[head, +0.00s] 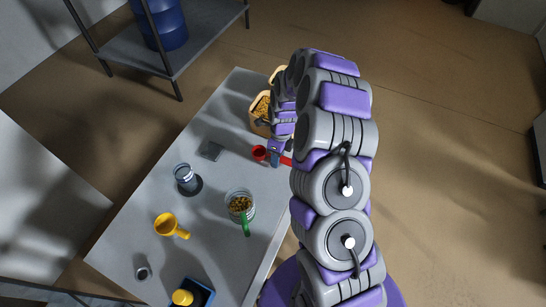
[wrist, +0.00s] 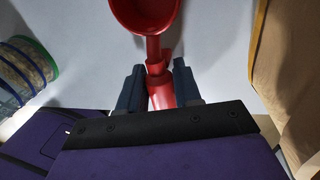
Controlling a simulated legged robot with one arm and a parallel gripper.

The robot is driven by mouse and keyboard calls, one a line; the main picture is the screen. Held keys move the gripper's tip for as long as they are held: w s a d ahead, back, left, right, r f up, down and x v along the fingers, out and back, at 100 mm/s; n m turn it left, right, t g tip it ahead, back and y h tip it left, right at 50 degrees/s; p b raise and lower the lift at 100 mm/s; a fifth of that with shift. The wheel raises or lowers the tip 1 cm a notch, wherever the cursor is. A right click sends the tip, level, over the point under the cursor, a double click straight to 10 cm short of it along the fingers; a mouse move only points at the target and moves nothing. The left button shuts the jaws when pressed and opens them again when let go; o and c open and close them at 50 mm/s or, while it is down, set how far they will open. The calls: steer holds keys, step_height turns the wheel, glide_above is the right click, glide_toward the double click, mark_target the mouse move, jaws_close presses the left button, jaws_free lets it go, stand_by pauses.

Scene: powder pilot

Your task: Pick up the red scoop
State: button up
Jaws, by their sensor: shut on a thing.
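The red scoop (head: 259,153) shows in the head view near the middle of the grey table's far part, with its red handle running right behind my gripper (head: 275,150). In the wrist view the scoop's round bowl (wrist: 146,12) is at the top, cut off by the frame edge. Its handle runs down between the two dark blue fingers of my gripper (wrist: 160,88), which is shut on it. I cannot tell whether the scoop touches the table. My arm hides part of the handle in the head view.
A tan container of yellow bits (head: 262,108) stands close beyond my gripper; its side (wrist: 290,70) is at right in the wrist view. A clear jar with yellow bits and a green handle (head: 240,206), a yellow scoop (head: 167,224) and a clear jar (head: 185,178) stand nearer on the table (head: 215,270).

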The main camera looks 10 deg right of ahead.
steer(key=shift+a+r, duration=0.15)
steer(key=shift+r, duration=0.55)
step_height(320, 180, up, 2)
steer(key=shift+r+p, duration=0.2)
steer(key=shift+p, duration=0.3)
steer(key=s, duration=0.5)
steer(key=s+p, duration=0.1)
steer(key=s, duration=0.4)
steer(key=s+r, duration=0.1)
steer(key=s, duration=0.5)
steer(key=shift+r, duration=0.1)
steer(key=o, duration=0.4)
jaws_close()
steer(key=shift+w, duration=0.1)
